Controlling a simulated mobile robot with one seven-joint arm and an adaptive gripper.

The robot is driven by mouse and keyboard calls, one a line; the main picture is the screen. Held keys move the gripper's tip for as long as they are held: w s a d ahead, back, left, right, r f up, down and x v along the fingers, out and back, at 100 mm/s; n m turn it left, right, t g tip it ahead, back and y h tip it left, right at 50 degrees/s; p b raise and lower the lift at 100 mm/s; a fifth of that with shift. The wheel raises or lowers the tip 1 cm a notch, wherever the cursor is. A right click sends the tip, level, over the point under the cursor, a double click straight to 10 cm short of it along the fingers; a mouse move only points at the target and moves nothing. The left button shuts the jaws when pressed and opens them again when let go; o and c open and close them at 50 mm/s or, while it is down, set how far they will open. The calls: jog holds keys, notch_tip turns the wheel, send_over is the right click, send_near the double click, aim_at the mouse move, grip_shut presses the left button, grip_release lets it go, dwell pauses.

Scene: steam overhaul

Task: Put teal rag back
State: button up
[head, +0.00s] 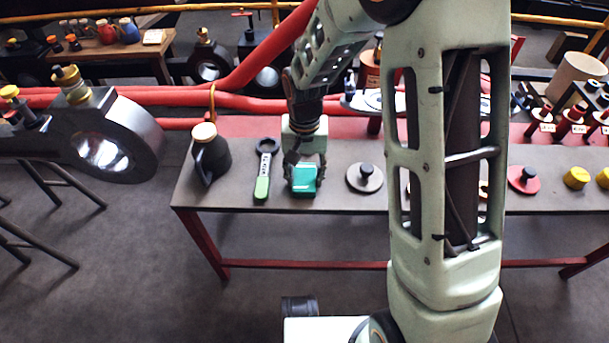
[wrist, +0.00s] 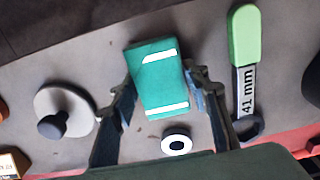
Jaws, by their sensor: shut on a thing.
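The teal rag (head: 304,178) is a folded teal block with white stripes, at the bench between the green-handled spanner and a grey disc. My gripper (head: 305,172) points down at it from above. In the wrist view the teal rag (wrist: 158,80) sits between the two fingers of my gripper (wrist: 162,95), which are shut on it. I cannot tell whether the rag touches the bench top or is slightly above it.
The bench (head: 330,200) also holds a dark oil can (head: 209,155), the spanner (head: 264,170) marked 41 mm, the grey knobbed disc (head: 364,178) and a red disc (head: 522,179). A white ring (wrist: 176,144) shows near the rag. Red pipes (head: 240,102) run behind.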

aim_at(305, 177)
jog(key=shift+f, duration=0.2)
jog(key=o, duration=1.1)
jog(key=shift+r, duration=0.1)
notch_tip(305, 177, up, 12)
jog(key=p, duration=0.3)
jog(key=shift+r+p, duration=0.15)
jog(key=shift+p, duration=0.25)
